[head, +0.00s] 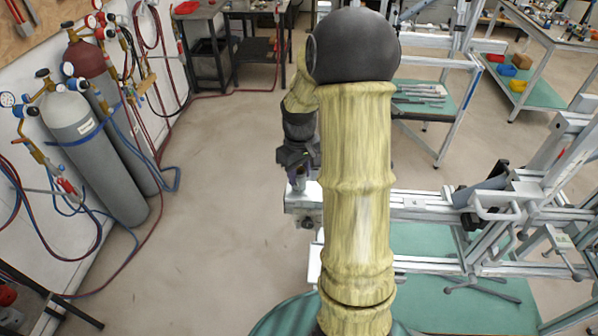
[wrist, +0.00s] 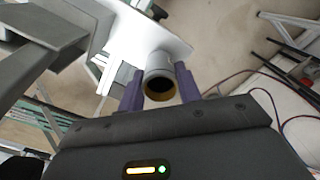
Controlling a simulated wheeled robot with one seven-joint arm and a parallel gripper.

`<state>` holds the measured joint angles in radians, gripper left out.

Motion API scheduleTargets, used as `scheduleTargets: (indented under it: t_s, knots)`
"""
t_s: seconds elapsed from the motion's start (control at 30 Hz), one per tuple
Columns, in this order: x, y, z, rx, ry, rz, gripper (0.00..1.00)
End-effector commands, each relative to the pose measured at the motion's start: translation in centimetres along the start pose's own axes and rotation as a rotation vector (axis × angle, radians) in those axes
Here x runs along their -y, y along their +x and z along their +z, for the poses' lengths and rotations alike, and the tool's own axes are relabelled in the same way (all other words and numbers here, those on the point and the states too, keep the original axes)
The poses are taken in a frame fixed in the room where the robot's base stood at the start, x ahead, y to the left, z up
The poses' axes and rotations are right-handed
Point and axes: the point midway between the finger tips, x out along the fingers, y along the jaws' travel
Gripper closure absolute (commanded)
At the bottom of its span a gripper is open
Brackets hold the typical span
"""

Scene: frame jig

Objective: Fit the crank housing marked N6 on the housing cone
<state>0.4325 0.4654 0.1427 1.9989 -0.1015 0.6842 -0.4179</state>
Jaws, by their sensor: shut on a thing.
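A short pale grey tube (wrist: 160,74) with a dark opening and a tan inner rim sits between the two purple fingers of my gripper (wrist: 159,88) in the wrist view. It appears to be the crank housing; no N6 mark is readable. My gripper is shut on it. In the head view my gripper (head: 297,183) points down at the left end of the metal frame jig (head: 420,205), and my arm hides part of that area. The housing cone cannot be made out in either view. I cannot tell whether the tube touches the jig.
A white plate (wrist: 150,35) lies just beyond the tube in the wrist view. Gas cylinders (head: 85,140) with hoses stand along the left wall. A workbench (head: 215,15) stands at the back. The floor left of the jig is clear.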

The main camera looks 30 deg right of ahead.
Motion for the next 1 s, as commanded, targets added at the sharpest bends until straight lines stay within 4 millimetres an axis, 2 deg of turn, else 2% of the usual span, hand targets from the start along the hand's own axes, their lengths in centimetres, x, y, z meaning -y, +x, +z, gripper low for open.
scheduleTargets:
  t_s: [0.3, 0.33, 0.4, 0.47, 0.8, 1.0]
  knots:
    - [0.0, 0.6, 0.0, 0.0, 0.0, 0.0, 0.91]
    - [0.0, 0.6, 0.0, 0.0, 0.0, 0.0, 0.64]
    - [0.0, 0.5, 0.0, 0.0, 0.0, 0.0, 0.5]
    - [0.0, 0.5, 0.0, 0.0, 0.0, 0.0, 0.41]
    - [0.0, 0.3, 0.0, -0.001, 0.0, 0.001, 0.41]
    - [-0.1, -1.7, -0.1, -0.005, 0.001, 0.003, 0.41]
